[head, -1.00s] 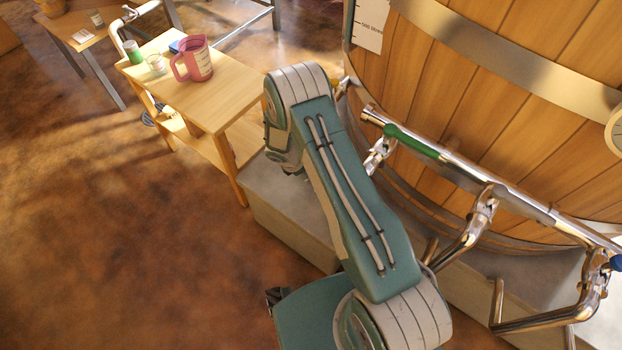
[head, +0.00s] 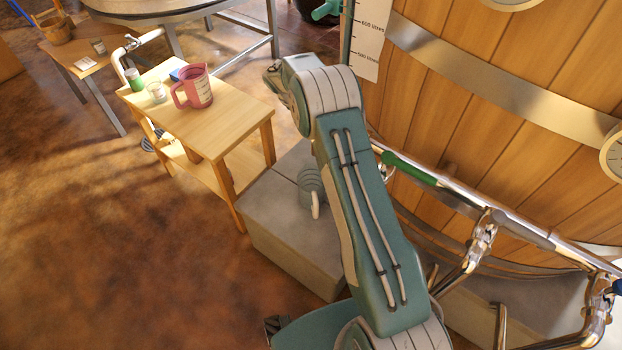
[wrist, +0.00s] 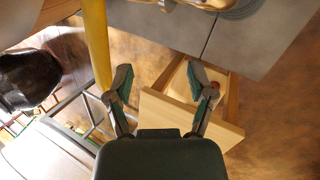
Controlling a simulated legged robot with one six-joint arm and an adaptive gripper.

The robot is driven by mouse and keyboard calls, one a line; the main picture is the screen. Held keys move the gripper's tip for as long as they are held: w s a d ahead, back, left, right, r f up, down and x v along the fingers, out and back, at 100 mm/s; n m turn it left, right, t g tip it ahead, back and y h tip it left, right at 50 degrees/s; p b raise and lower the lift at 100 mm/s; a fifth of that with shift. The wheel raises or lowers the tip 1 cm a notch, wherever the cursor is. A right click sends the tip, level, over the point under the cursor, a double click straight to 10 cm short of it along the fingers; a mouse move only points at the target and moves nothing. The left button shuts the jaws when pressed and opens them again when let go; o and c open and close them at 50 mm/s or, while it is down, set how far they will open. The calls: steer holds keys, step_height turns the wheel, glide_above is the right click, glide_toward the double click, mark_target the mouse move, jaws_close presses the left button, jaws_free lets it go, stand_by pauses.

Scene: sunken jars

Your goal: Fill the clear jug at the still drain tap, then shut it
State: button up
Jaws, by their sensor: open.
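A clear jug (head: 310,186) with a pale handle stands on the grey stone step, just left of my arm in the head view. A steel pipe with a green sleeve (head: 408,168) runs along the wooden vat, right of my arm. My arm covers part of the vat's front, and I cannot tell which fitting is the still drain tap. My gripper (wrist: 160,88) is open and empty in the wrist view, in the air with the wooden stand beyond its fingers. In the head view the fingers are not clearly visible.
A pink jug (head: 193,88), a small glass (head: 156,92) and a green-and-white bottle (head: 135,79) stand on the wooden stand (head: 225,110). The wooden vat (head: 480,110) fills the right. A yellow pole (wrist: 96,45) rises beside my fingers. Floor at left is open.

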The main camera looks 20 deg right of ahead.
step_height(320, 180, up, 7)
steer(key=w+d+m, duration=0.2)
steer(key=w, duration=0.1)
steer(key=shift+t, duration=0.3)
steer(key=x, duration=0.7)
steer(key=shift+s+a+f, duration=0.1)
steer(key=shift+f, duration=0.1)
jaws_close()
